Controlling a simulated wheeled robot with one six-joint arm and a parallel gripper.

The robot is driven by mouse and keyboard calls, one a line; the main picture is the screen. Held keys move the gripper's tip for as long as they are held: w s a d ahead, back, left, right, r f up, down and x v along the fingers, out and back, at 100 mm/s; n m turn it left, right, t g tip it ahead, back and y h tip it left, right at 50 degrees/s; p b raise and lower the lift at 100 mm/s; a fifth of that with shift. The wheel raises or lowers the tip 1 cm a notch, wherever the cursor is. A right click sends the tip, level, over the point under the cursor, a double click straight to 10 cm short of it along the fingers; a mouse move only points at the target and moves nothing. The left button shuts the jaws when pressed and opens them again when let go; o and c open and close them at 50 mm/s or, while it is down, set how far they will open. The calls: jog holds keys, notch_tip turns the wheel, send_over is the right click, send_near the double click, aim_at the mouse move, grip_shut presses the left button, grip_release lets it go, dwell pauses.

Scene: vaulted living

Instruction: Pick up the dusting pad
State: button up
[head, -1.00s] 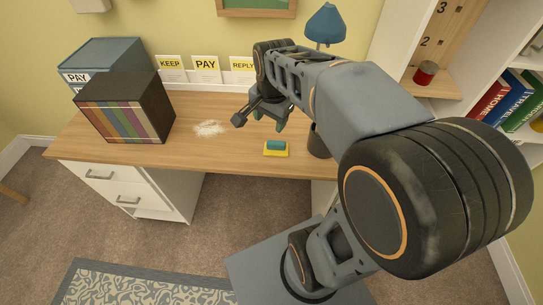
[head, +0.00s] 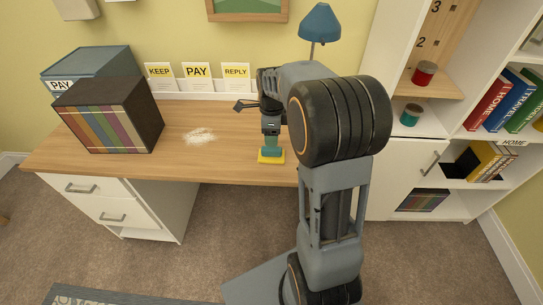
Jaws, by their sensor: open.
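The dusting pad (head: 271,157) lies on the desk near its front edge, a yellow base with a teal grip on top. My gripper (head: 270,143) points down right at the pad's teal grip, with its fingers open. One finger shows in front of the grip; the other is hidden, so I cannot tell whether they straddle or touch it. A patch of pale dust (head: 200,136) lies on the wooden desk (head: 215,168) to the left of the pad.
A dark box with striped sides (head: 110,115) and a blue-grey PAY box (head: 90,62) stand at the desk's left. KEEP, PAY and REPLY cards (head: 196,75) stand at the back. A blue lamp (head: 320,22) is behind my arm. Shelves (head: 440,135) stand at right.

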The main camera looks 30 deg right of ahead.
aim_at(272, 153)
jog(key=shift+s+a+f+b, duration=0.1)
jog(key=shift+f+b, duration=0.2)
jog(key=shift+f, duration=1.3)
jog(key=shift+s+f+b, duration=0.1)
jog(key=shift+f+b, duration=0.2)
jog(key=shift+f, duration=1.25)
jog(key=c, duration=1)
